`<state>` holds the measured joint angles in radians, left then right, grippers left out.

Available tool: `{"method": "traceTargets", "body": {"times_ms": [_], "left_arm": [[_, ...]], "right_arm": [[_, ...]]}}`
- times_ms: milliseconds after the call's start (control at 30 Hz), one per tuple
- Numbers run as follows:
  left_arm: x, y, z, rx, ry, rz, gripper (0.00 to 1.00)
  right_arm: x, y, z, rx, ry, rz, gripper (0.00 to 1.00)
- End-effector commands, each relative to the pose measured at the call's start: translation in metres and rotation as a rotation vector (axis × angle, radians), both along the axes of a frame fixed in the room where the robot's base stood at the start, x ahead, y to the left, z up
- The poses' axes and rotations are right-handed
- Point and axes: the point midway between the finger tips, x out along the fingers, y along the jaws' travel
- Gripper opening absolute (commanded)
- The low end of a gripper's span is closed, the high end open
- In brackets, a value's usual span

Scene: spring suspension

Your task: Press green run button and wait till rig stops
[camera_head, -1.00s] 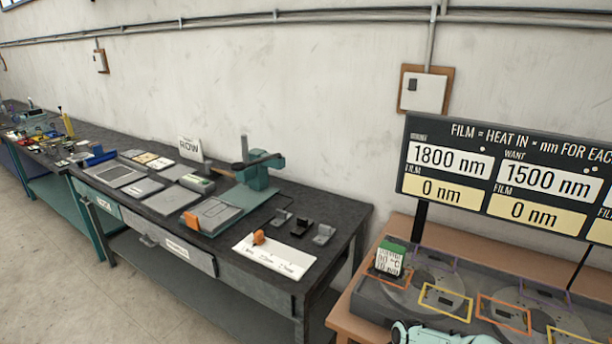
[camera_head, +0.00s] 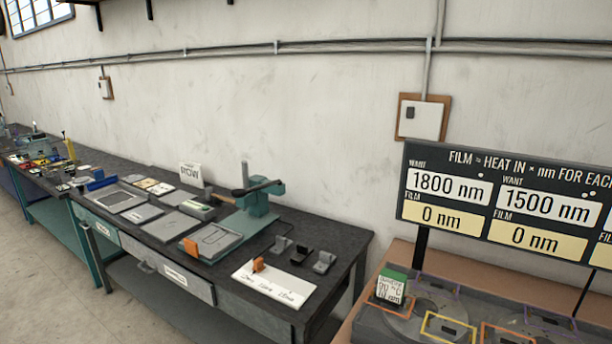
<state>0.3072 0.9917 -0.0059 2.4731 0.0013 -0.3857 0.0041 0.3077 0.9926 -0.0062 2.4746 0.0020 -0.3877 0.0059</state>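The rig (camera_head: 375,323) is a dark grey box at the bottom right, on a brown table. Its top carries round grey discs with orange, yellow and purple frames. A white card with a green top (camera_head: 391,288) stands at its left end, its small print blurred. A black display board (camera_head: 450,157) above reads 1800 nm and 1500 nm, with 0 nm in both film fields beneath; its right side is cut off. I see no green run button that I can make out. Neither gripper is in view.
A dark workbench (camera_head: 340,233) stretches left along the wall. It bears grey plates, a teal press (camera_head: 257,200), a small sign (camera_head: 190,173), a white strip with an orange block (camera_head: 274,283) and small grey clips. Open floor lies at the lower left.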

Motion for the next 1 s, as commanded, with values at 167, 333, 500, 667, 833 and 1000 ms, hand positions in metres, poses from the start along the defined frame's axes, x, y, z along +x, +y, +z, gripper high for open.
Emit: {"method": "traceTargets", "body": {"times_ms": [167, 333, 500, 667, 833, 1000], "left_arm": [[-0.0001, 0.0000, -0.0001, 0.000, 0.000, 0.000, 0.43], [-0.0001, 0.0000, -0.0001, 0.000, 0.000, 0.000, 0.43], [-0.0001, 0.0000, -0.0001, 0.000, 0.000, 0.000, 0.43], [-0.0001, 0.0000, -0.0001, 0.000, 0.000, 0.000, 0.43], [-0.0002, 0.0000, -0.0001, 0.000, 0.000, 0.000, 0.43], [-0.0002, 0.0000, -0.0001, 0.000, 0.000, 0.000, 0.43]], "right_arm": [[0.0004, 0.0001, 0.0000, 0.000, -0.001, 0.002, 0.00], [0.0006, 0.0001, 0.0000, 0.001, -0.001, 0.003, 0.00], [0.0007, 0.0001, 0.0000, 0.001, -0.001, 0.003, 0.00], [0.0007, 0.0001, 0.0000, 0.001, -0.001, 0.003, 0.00], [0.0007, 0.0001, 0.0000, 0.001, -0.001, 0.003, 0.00], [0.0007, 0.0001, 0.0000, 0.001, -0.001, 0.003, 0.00]]}}
